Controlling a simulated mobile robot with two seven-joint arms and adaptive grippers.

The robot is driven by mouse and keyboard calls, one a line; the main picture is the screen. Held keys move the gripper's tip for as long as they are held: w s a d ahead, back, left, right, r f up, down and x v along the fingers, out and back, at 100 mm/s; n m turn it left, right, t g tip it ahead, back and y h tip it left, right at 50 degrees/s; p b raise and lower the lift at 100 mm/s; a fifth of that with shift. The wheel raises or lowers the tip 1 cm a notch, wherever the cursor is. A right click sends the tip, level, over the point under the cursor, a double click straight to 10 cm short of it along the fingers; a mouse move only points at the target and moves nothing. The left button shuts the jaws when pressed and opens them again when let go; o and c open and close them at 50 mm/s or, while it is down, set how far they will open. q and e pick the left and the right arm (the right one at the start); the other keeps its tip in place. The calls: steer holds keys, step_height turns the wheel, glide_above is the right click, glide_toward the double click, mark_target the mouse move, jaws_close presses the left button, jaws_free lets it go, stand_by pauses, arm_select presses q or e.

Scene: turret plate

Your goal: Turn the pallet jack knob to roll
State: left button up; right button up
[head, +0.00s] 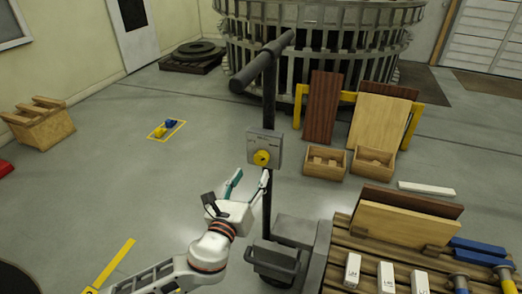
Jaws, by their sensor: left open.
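The pallet jack (270,110) stands upright in the middle of the head view, with a dark post and a T-shaped handle on top. A grey plate (276,143) is fixed on the post and carries a round yellow knob (261,158). The markings on the plate are too small to read. My left gripper (250,180) is open and empty just below the knob, apart from it in the picture. Its right finger lies close to the post. My right gripper is not in view.
A loaded pallet (338,270) with boards, white blocks and blue parts stands at lower right. Boards and two wooden boxes (322,160) stand behind. A wooden crate (40,122) is at far left. The floor left of the jack is mostly clear.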

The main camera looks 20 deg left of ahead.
mark_target(260, 160)
arm_select(q)
steer(key=shift+w+d+f+b, duration=0.1)
steer(key=shift+w+b, duration=0.25)
steer(key=shift+w, duration=3.25)
steer(key=c, duration=1.1)
